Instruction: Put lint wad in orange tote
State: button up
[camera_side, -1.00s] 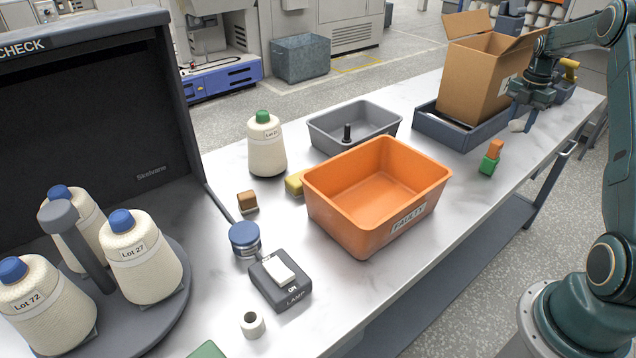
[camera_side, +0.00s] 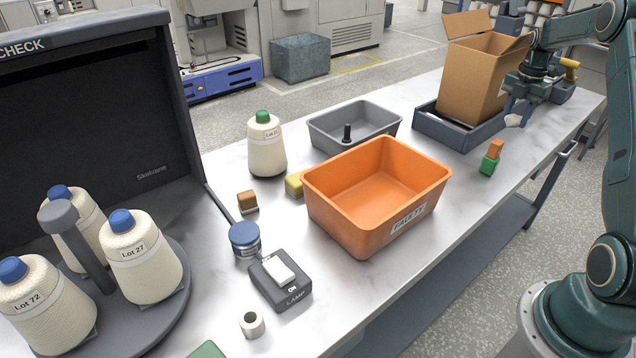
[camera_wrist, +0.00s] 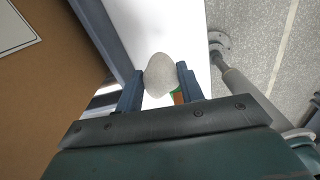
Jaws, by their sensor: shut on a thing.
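The lint wad (camera_wrist: 159,75) is a pale, rounded lump. My gripper (camera_wrist: 160,85) is shut on it, with a blue finger on each side in the wrist view. In the side view the wad (camera_side: 513,121) hangs under my gripper (camera_side: 514,108), at the right end of the bench beside the cardboard box. The orange tote (camera_side: 330,211) stands open near the middle of the bench, with a "FAULTY" label on its front. Its visible inside is empty. The tote is well to the left of my gripper.
A cardboard box (camera_side: 470,85) sits in a dark tray (camera_side: 440,131) close to my gripper. A green and orange object (camera_side: 490,160) stands on the bench between my gripper and the tote. A grey bin (camera_side: 325,130) and a yarn cone (camera_side: 266,150) stand behind the tote.

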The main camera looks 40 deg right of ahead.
jog(key=w+a+r, duration=0.3)
jog(key=w+a, duration=0.3)
jog(key=a, duration=0.4)
notch_tip(320, 180, up, 8)
jog(key=f+n, duration=0.1)
send_over(385, 201)
jog(key=shift+r, duration=0.25)
jog(key=shift+f, duration=0.1)
notch_tip(385, 201, down, 16)
jog(key=shift+r, duration=0.2)
jog(key=shift+f, duration=0.15)
jog(key=shift+f, duration=2)
jog(key=shift+f, duration=0.1)
